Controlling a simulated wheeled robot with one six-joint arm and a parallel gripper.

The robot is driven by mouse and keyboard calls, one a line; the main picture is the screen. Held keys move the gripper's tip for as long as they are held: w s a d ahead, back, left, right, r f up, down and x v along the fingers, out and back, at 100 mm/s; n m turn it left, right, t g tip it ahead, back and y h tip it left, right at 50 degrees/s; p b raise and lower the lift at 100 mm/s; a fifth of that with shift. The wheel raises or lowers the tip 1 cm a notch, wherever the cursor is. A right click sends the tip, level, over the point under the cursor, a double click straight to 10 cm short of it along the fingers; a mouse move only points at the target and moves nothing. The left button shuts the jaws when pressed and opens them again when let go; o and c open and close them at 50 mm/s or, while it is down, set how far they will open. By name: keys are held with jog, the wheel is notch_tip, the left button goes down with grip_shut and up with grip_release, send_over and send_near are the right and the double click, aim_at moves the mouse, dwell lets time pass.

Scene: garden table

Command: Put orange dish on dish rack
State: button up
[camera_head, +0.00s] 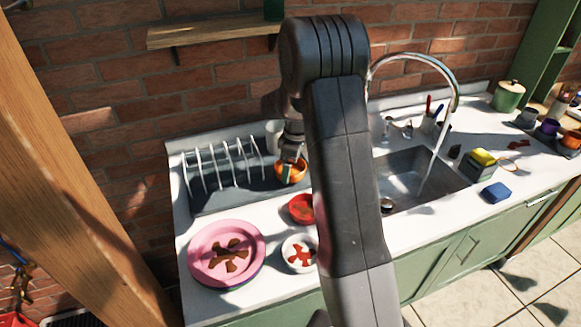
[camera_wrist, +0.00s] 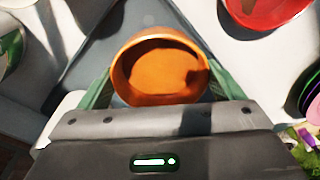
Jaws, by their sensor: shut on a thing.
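In the head view the orange dish (camera_head: 291,171) hangs below my gripper (camera_head: 290,158), at the right end of the dish rack. The dish rack (camera_head: 224,165) has a row of upright metal wires on a dark tray. The tray also shows beneath the bowl in the wrist view (camera_wrist: 95,55). I cannot tell whether the bowl touches the tray.
A red bowl (camera_head: 302,209) and a white bowl (camera_head: 297,262) with red stains stand close by. A white cup (camera_head: 274,132) stands behind the gripper. The sink (camera_head: 412,172) with running tap is at right.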

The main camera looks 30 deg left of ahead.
aim_at(295, 173)
jog(key=shift+f, duration=1)
jog(key=o, duration=0.9)
jog(key=shift+r, duration=0.15)
notch_tip(295, 173, up, 12)
jog(key=d+b, duration=0.1)
jog(key=shift+w+b, duration=0.15)
jog(key=shift+b, duration=0.2)
